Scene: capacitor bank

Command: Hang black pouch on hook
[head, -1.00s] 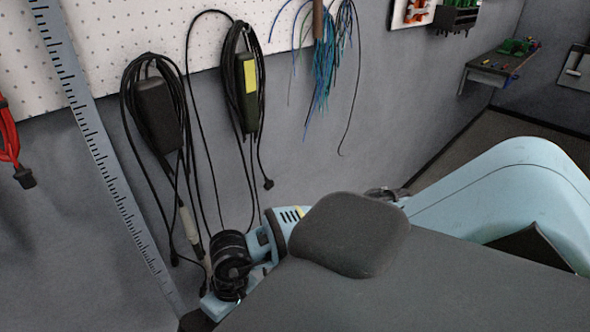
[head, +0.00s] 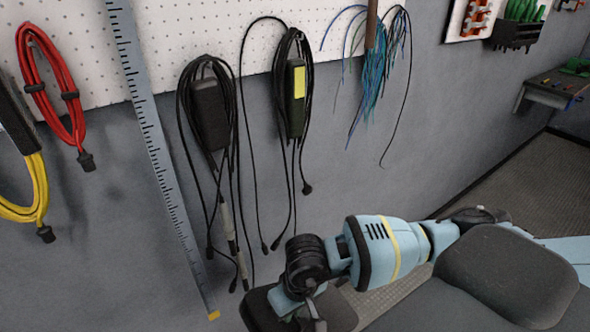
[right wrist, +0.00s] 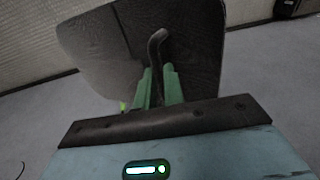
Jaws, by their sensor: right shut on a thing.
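My right gripper (head: 308,306) is low in the middle of the head view, mostly hidden by its wrist. A dark rounded flat shape, apparently the black pouch (head: 340,314), shows beneath it, cut by the bottom edge. In the right wrist view, the green fingers of my right gripper (right wrist: 159,80) are shut on a dark strap or loop of the pouch (right wrist: 98,45). The pouch's broad dark panel fills the upper middle there. The gripper is in front of the wall, below the hanging cables. I cannot make out a free hook. My left gripper is not in view.
The white pegboard (head: 165,40) carries two black power adapters (head: 210,115) (head: 295,98) with hanging cords. A blue-green wire bundle (head: 373,75) hangs to their right. A red cable (head: 45,75), a yellow cable (head: 38,190) and a long ruler (head: 150,130) are at left. Bare grey wall (head: 110,250) lies below.

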